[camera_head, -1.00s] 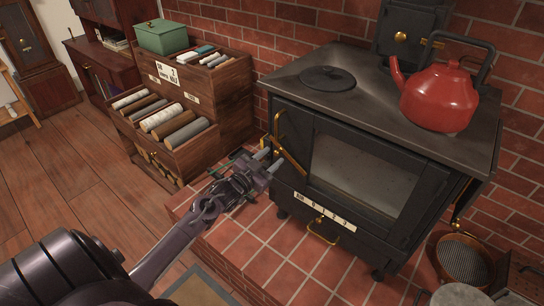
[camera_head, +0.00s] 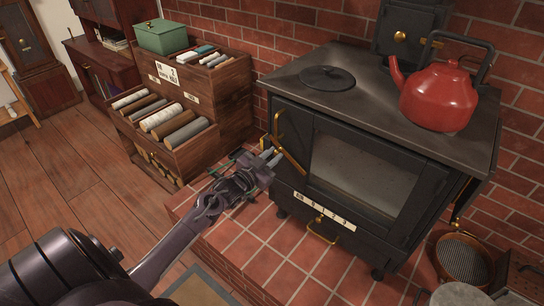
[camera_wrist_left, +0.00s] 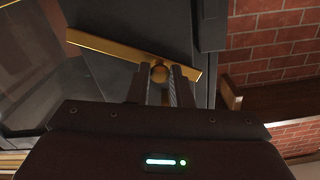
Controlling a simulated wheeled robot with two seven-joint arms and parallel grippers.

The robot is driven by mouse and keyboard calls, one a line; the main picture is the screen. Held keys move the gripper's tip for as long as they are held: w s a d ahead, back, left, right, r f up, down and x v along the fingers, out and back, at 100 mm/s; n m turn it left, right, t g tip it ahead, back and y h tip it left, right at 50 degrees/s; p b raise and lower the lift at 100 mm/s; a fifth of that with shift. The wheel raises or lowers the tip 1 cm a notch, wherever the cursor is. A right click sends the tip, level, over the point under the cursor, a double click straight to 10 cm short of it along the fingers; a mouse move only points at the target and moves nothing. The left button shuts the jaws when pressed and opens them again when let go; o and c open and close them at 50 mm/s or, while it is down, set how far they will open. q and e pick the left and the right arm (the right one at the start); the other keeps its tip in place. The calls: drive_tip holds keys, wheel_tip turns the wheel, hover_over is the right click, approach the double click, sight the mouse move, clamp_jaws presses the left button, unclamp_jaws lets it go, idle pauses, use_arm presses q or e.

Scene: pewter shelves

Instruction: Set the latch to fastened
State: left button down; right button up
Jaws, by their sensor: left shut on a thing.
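The brass latch (camera_head: 290,154) is a long bar on the left edge of the black stove door (camera_head: 362,171). In the head view it slants from upper left to lower right. Part of the latch is hidden by the fingers. My right gripper is not in view.
A red kettle (camera_head: 439,97) and a round lid (camera_head: 327,78) are on the stove top. A wooden rack of rolls (camera_head: 222,105) stands left of the stove. A brass sieve (camera_head: 464,258) is at the lower right. The tiled hearth (camera_head: 262,250) in front is mostly clear.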

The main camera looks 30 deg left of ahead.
use_arm(q)
drive_tip(key=shift+a+f, duration=0.1)
drive_tip(key=f+n, duration=0.2)
drive_tip(key=n, duration=0.1)
drive_tip(key=a+f+n+b, duration=0.1)
drive_tip(key=f+n, duration=0.2)
idle(0.5)
idle(0.4)
drive_tip(key=c, duration=1.3)
unclamp_jaws()
